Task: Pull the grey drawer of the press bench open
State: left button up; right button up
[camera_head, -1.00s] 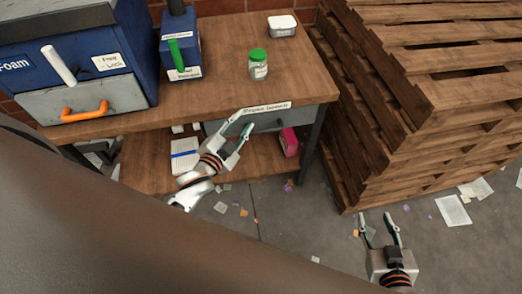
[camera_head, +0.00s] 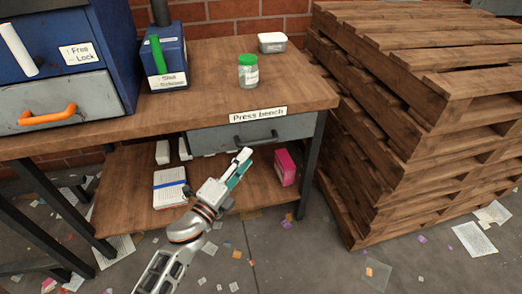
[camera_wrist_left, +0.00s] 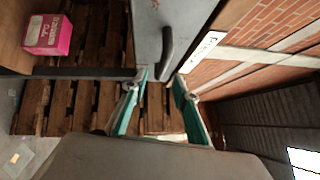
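The grey drawer (camera_head: 292,127) sits under the right part of the press bench top and looks shut. Its dark handle (camera_head: 256,140) is on the drawer front. My left gripper (camera_head: 241,163) is just in front of and below the handle, seen nearly edge-on. In the left wrist view the drawer front (camera_wrist_left: 145,25) is ahead, with the handle (camera_wrist_left: 167,45) running up and down. There my left gripper (camera_wrist_left: 160,78) is open, its fingertips on either side of the handle's lower end. I cannot tell whether they touch it. My right gripper is out of view.
The bench top (camera_head: 205,105) carries a green-lidded jar (camera_head: 248,74) and a blue press with a green lever (camera_head: 156,55). A pink box (camera_head: 285,167) stands on the lower shelf. Stacked pallets (camera_head: 400,130) stand close on the right. Paper scraps litter the floor.

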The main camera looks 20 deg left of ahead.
aim_at(258, 142)
pick_arm(q)
jog(key=x, duration=0.8)
jog(key=shift+r, duration=0.15)
jog(key=shift+c, duration=0.5)
jog(key=shift+s, duration=0.1)
grip_shut()
